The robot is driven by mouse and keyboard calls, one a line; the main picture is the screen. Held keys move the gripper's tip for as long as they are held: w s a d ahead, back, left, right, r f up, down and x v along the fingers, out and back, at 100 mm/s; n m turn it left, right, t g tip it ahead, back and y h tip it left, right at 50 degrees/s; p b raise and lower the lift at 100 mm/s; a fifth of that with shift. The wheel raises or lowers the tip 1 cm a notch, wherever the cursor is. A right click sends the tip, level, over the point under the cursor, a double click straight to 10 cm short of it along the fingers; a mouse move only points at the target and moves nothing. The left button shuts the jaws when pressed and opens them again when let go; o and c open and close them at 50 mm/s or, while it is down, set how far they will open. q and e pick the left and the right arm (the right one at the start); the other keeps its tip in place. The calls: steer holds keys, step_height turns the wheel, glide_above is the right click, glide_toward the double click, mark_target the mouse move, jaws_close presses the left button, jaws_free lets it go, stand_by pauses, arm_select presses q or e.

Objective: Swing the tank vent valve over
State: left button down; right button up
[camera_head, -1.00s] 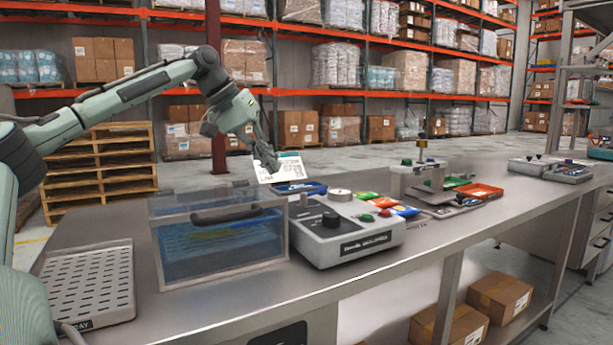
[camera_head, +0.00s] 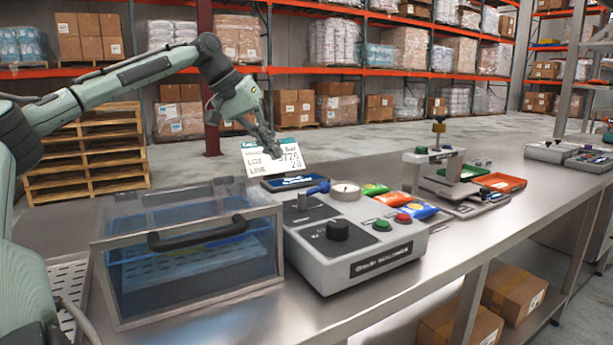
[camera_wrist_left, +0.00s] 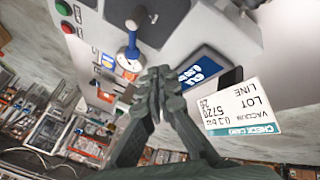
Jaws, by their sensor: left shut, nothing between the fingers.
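The tank vent valve appears to be the small blue lever (camera_head: 318,188) on top of the grey control box (camera_head: 375,250), beside the round gauge (camera_head: 346,191). In the left wrist view the blue lever (camera_wrist_left: 131,42) reaches from a grey pivot toward the white gauge (camera_wrist_left: 128,60). My left gripper (camera_head: 274,150) is shut and empty, above and behind the box, in front of the white label card (camera_head: 290,160). In the left wrist view its fingertips (camera_wrist_left: 158,74) are close to the lever in the picture but do not appear to touch it. My right gripper is not in view.
A clear tank (camera_head: 190,275) with a black handle stands left of the box. The bench's front strip (camera_head: 440,265) is clear.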

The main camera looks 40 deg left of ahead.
arm_select(q)
steer(key=x, duration=0.7)
steer(key=shift+w+f, duration=0.1)
steer(key=shift+f, duration=0.2)
steer(key=shift+w+d+f, duration=0.1)
steer(key=shift+w+d, duration=0.25)
steer(key=shift+d, duration=0.2)
steer(key=shift+w+d, duration=0.35)
steer(key=shift+d, duration=0.2)
steer(key=shift+w+d+f, duration=0.15)
steer(key=shift+w+d, duration=0.2)
steer(key=shift+d, duration=0.2)
steer(key=shift+a, duration=0.1)
